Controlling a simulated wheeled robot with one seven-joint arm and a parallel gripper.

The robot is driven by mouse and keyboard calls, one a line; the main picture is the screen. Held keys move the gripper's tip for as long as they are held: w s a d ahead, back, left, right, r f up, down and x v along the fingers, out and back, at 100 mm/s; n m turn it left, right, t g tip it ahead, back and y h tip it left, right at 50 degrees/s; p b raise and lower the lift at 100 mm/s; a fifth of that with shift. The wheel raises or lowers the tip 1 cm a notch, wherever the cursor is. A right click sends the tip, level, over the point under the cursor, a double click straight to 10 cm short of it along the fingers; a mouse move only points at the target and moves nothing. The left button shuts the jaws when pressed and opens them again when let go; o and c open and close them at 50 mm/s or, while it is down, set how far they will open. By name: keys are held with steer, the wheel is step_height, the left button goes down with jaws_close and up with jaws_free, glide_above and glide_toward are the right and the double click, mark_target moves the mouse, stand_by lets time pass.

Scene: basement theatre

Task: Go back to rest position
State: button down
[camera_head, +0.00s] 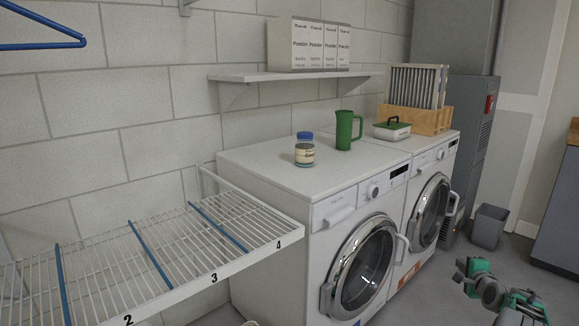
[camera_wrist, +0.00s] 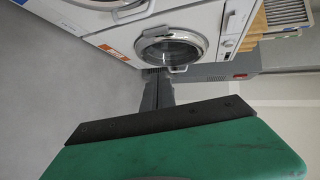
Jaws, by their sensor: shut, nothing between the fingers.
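My gripper (camera_wrist: 158,88) shows in the wrist view as two dark grey fingers close together, shut with nothing between them. Behind the fingers are a black bar and the green body of my wrist. In the wrist view the fingers are in front of the grey floor and the washing machines, touching nothing that I can see. In the head view my green and grey arm is at the lower right, over the floor and apart from the machines; its fingers are hard to make out there.
A numbered wire rack (camera_head: 180,245) is left. A grey bin (camera_head: 489,227) stands right.

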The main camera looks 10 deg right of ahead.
steer(key=w+a+r+n+g+y+p, duration=0.3)
steer(key=a+r+n+p, duration=0.45)
steer(key=a+r, duration=0.9)
steer(key=s+a+r+n+g+y+p, duration=0.1)
steer(key=s+a+r+n+p, duration=0.15)
steer(key=a+r+p, duration=0.45)
steer(key=s+a+r+n+g+p, duration=0.1)
steer(key=s+a+r+n+p, duration=0.2)
steer(key=a, duration=0.8)
steer(key=s+a+r+n+g+p, duration=0.1)
steer(key=s+a+r+n+p, duration=0.2)
steer(key=s, duration=0.6)
steer(key=s+a+r+n+g+p, duration=0.2)
steer(key=s+a+r+p, duration=0.2)
steer(key=s+a+p, duration=0.3)
steer(key=s+a+r+n+g+p, duration=0.2)
steer(key=s+a+r+n+p, duration=0.1)
steer(key=s+a, duration=0.5)
steer(key=s+r+p, duration=0.1)
steer(key=s, duration=0.2)
steer(key=shift+s+n+p, duration=0.25)
steer(key=shift+n+p, duration=0.05)
steer(key=shift+p, duration=0.1)
